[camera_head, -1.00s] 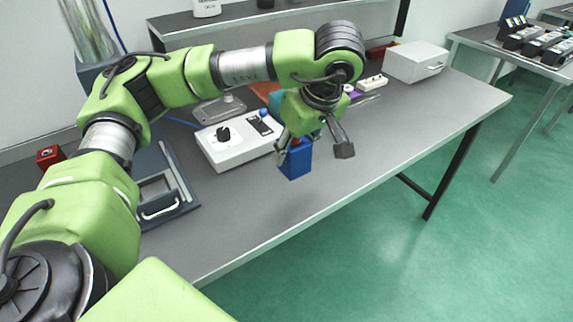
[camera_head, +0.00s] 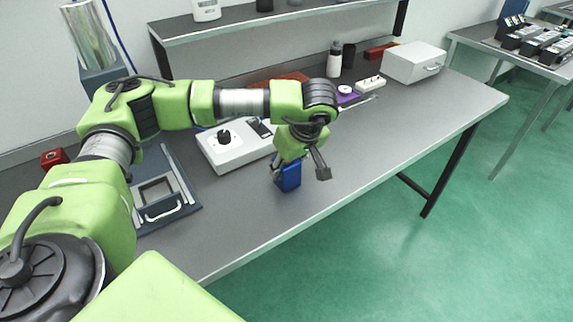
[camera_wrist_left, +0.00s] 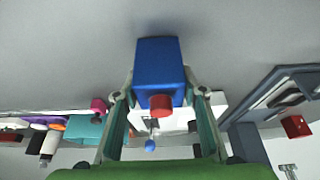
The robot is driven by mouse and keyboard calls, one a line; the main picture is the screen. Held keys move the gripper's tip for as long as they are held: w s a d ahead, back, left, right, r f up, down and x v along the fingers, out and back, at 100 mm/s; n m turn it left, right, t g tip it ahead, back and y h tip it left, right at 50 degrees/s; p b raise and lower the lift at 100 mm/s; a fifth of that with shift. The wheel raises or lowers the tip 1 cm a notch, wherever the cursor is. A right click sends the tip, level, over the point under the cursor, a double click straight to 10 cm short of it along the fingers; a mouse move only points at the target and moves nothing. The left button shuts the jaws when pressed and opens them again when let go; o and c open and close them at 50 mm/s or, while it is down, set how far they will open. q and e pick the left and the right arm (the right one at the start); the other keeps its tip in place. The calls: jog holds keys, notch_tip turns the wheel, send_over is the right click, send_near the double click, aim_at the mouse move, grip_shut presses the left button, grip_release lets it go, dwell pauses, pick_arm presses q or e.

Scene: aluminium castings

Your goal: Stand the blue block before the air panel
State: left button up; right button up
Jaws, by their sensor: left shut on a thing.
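The blue block (camera_head: 288,178) is in my left gripper (camera_head: 287,165), low over the front part of the grey table. In the left wrist view the blue block (camera_wrist_left: 160,68) sits between the two fingers, with a red round part on its near end. I cannot tell whether its underside touches the table. The air panel seems to be the white sloped box (camera_head: 232,150) with a black knob, just behind and left of the block. It is partly hidden behind the block in the wrist view. My right gripper is not in view.
A dark framed fixture with a handle (camera_head: 165,208) lies left of the panel, near a red box (camera_head: 54,158). A white case (camera_head: 415,62), a power strip (camera_head: 370,83) and a bottle (camera_head: 335,60) stand at the back right. The table right of the block is clear.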

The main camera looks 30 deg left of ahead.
pick_arm(q)
jog(key=shift+f, duration=0.15)
jog(key=o, duration=1.3)
jog(key=shift+r, duration=0.2)
jog(key=shift+d+r, duration=0.15)
jog(key=shift+r, duration=0.1)
jog(key=b+v, duration=0.2)
jog(key=v, duration=0.9)
jog(key=shift+r, duration=0.25)
jog(key=shift+s+d+f, duration=0.1)
